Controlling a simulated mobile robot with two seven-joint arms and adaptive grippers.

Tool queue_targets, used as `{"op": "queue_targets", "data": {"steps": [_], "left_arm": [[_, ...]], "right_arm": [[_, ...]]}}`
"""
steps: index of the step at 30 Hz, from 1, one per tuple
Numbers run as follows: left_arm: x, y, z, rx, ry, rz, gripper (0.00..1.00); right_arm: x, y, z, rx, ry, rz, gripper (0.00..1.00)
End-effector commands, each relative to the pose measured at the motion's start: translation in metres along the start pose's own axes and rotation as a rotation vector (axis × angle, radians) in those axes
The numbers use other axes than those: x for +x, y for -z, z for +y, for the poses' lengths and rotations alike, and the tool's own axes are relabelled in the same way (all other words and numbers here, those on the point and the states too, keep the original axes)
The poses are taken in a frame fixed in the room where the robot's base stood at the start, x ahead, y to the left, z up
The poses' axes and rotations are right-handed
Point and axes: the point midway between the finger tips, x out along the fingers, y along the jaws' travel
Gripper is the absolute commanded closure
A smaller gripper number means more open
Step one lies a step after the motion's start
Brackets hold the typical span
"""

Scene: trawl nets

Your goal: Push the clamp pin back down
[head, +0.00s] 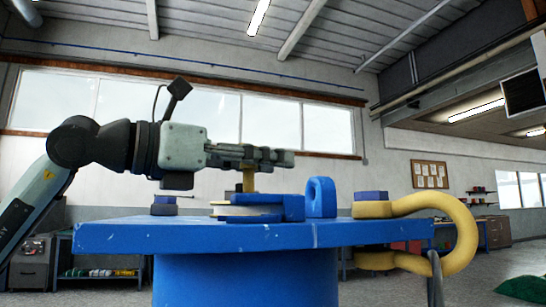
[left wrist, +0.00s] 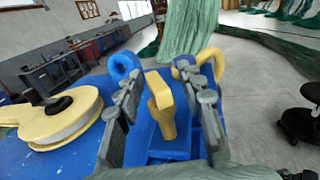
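The yellow clamp pin (head: 249,181) stands upright in the blue clamp (head: 268,207) on the blue stand, and its shaft shows above the clamp. In the left wrist view the pin (left wrist: 162,108) has a wide, flat head and sits between the two fingers. My left gripper (head: 288,157) is level over the clamp, around or just above the top of the pin. In the left wrist view its fingers (left wrist: 163,82) are apart, with visible gaps on both sides of the pin. The pin's top is partly hidden by the gripper in the head view. My right gripper is not in view.
The blue stand top (head: 200,236) carries an upright blue lug (head: 321,196) and a thick yellow hook (head: 462,225) at the right edge. A yellow plate with a dark knob (left wrist: 60,106) lies left in the wrist view. Green netting (left wrist: 195,32) hangs beyond.

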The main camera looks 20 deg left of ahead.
Motion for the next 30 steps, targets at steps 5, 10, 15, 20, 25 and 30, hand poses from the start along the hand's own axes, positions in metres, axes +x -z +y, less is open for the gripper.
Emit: {"op": "queue_targets", "data": {"steps": [5, 10, 15, 20, 25, 30], "left_arm": [[0.0110, -0.0002, -0.0006, 0.001, 0.001, 0.000, 0.62], [0.0116, 0.0001, -0.0005, 0.001, 0.000, 0.000, 0.62], [0.0115, 0.0001, -0.0004, 0.001, 0.000, 0.000, 0.74], [0.0114, 0.0001, -0.0004, 0.001, 0.000, 0.000, 0.94], [0.0113, 0.0001, -0.0003, 0.001, 0.000, 0.000, 1.00], [0.0113, 0.0002, -0.0005, 0.001, 0.000, 0.000, 1.00]], "right_arm": [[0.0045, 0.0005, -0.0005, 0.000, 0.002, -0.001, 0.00], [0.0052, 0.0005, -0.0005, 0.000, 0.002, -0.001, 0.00], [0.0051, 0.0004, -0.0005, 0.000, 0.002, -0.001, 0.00], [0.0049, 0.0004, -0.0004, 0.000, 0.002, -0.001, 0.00], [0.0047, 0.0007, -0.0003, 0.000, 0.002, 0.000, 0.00], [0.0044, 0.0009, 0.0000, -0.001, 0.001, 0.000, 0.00]]}}
